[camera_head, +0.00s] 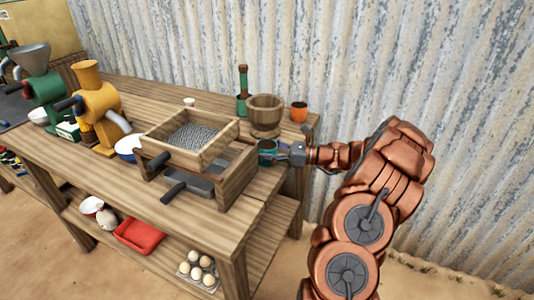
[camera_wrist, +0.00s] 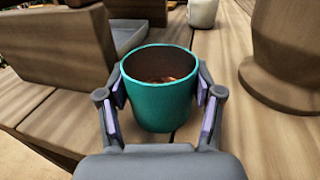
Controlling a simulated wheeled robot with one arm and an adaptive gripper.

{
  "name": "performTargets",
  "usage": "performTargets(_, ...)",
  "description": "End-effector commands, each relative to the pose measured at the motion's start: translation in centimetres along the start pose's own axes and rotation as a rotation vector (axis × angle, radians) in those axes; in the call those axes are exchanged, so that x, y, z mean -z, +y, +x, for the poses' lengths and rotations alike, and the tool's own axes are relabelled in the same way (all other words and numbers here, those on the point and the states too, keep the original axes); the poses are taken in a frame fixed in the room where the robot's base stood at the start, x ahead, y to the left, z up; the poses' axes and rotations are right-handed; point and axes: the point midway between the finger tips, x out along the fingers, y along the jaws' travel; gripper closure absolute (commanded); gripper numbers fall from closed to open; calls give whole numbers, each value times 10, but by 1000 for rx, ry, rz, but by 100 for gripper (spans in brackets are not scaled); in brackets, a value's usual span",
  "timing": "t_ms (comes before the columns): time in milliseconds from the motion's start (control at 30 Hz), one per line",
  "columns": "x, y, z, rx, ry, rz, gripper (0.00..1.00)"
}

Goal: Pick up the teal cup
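The teal cup (camera_wrist: 158,103) stands upright on the wooden table in the wrist view, with something brownish inside it. My gripper (camera_wrist: 160,98) has one finger on each side of the cup. The left finger pad is close to the cup's left wall and the right pad is close to its right wall; I cannot tell whether both pads press on it. In the head view the teal cup (camera_head: 267,148) shows partly at the tip of my gripper (camera_head: 279,153), between the wooden sieve box and the wooden mortar.
The wooden sieve box (camera_head: 222,135) stands left of the cup. A wooden mortar (camera_head: 266,112) stands just behind it, with an orange cup (camera_head: 299,111) and a green bottle (camera_head: 242,92) nearby. A white cup (camera_wrist: 202,12) is farther back. The table's right edge is close.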

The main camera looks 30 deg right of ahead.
Motion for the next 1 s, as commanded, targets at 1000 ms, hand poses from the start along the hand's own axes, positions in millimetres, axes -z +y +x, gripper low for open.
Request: performTargets(1000,-38,3,-2,2,-2,-3,72)
